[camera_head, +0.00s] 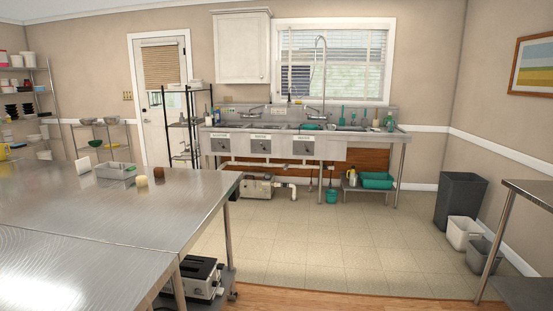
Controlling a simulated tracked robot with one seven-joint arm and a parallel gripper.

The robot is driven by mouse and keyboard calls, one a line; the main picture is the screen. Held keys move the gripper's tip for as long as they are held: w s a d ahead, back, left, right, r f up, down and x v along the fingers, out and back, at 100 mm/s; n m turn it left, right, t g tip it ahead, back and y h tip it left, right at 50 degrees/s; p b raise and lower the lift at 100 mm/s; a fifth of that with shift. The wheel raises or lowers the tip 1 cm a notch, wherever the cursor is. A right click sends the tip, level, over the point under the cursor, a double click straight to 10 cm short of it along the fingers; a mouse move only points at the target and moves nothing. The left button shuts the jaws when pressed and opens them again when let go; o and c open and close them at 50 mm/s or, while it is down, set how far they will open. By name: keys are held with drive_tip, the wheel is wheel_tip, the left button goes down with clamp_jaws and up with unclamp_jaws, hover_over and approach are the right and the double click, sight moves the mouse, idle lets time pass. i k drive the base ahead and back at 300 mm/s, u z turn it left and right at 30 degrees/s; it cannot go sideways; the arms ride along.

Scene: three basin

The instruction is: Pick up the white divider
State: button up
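A small upright white panel (83,166), which looks like the white divider, stands on the far side of the steel table (190,190) at the left. It is just left of a shallow clear or metal tray (115,171) and appears apart from it. A small cream block (141,181) and a brown piece (158,173) sit to the right of the tray. The panel is too small in the picture for its exact shape to be clear. My gripper is not in view.
A three-basin sink (265,146) runs along the back wall. Wire shelves (180,125) stand by the door. Another steel table (530,192), a dark bin (459,200) and two smaller bins are at the right. The tiled floor (330,240) between is clear. A toaster (198,280) sits under the left table.

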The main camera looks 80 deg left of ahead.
sight(83, 165)
drive_tip(key=z, duration=0.5)
drive_tip(key=i, duration=0.15)
drive_tip(key=u, duration=2.6)
drive_tip(key=k, duration=1.25)
drive_tip(key=z, duration=0.4)
drive_tip(key=i, duration=1)
drive_tip(key=u, duration=0.55)
drive_tip(key=i, duration=2.15)
drive_tip(key=u, duration=0.25)
